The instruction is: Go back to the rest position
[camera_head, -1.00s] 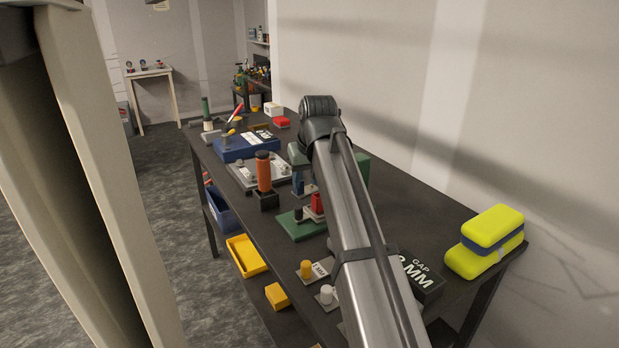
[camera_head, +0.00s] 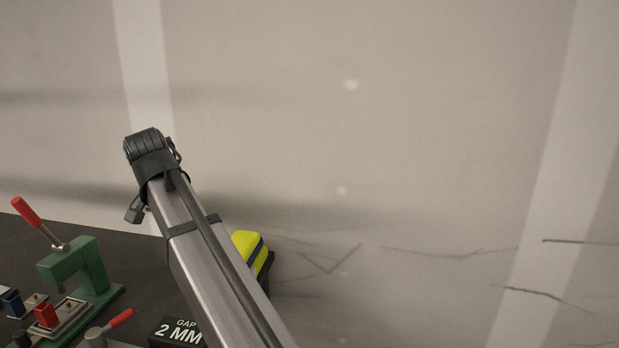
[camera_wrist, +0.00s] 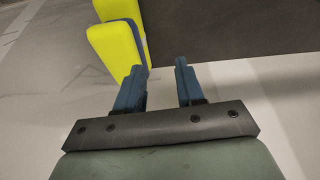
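My gripper (camera_wrist: 158,82) shows in the wrist view with its two blue fingers apart and nothing between them. Its fingers point toward the edge of the dark bench and a yellow and blue block (camera_wrist: 120,45), which lies just beyond the left finger; I cannot tell whether they touch. In the head view my arm reaches up from the bottom middle to a dark joint in front of the wall. My fingers are hidden there.
The dark bench (camera_head: 130,255) fills the lower left of the head view. On it stand a green press (camera_head: 85,270) with a red handle and a black "GAP 2 MM" block (camera_head: 178,332). The yellow block (camera_head: 245,243) is partly behind my arm. A bare, cracked wall (camera_head: 420,150) fills the rest.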

